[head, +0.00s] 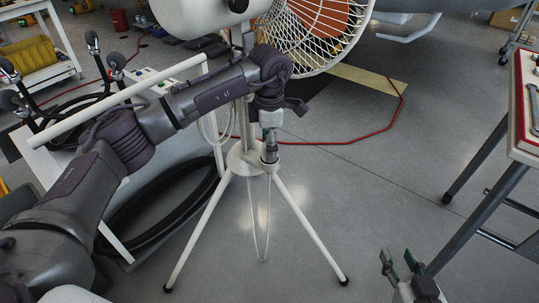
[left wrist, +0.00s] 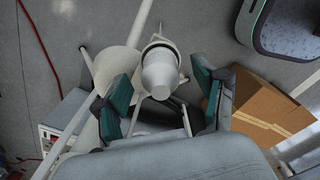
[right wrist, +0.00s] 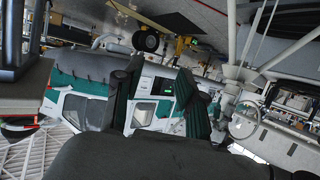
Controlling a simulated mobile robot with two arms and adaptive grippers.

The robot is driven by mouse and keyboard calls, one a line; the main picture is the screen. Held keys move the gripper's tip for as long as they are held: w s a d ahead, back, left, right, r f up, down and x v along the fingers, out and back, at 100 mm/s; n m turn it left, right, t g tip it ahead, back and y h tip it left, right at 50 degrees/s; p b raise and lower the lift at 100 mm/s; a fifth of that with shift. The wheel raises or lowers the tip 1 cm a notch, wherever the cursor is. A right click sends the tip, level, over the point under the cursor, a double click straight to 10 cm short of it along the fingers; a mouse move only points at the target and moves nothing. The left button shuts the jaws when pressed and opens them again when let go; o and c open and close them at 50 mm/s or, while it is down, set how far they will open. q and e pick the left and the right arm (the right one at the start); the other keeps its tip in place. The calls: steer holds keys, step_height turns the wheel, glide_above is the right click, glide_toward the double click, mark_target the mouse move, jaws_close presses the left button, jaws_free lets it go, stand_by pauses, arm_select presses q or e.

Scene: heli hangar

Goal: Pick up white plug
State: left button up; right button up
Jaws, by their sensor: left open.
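The white plug (left wrist: 158,75) shows in the left wrist view as a stepped, rounded white piece between and a little beyond the fingers of my left gripper (left wrist: 166,98). The fingers stand apart with gaps on both sides of it, and no grip shows. In the head view my left gripper (head: 269,137) points down in front of the fan's tripod, largely hiding the plug, with a thin white cable hanging below. My right gripper (head: 402,265) is open and empty at the bottom right of the head view. It also shows open in the right wrist view (right wrist: 160,100).
The white tripod (head: 193,245) stands on the grey floor under a caged fan (head: 318,35). A white table (head: 75,170) and black hoses lie left. A wheeled bench (head: 490,155) stands right. A cardboard box (left wrist: 268,110) shows in the left wrist view.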

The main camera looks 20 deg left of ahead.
arm_select(q)
steer(key=shift+f, duration=0.4)
steer(key=shift+r, duration=0.1)
steer(key=c, duration=1.3)
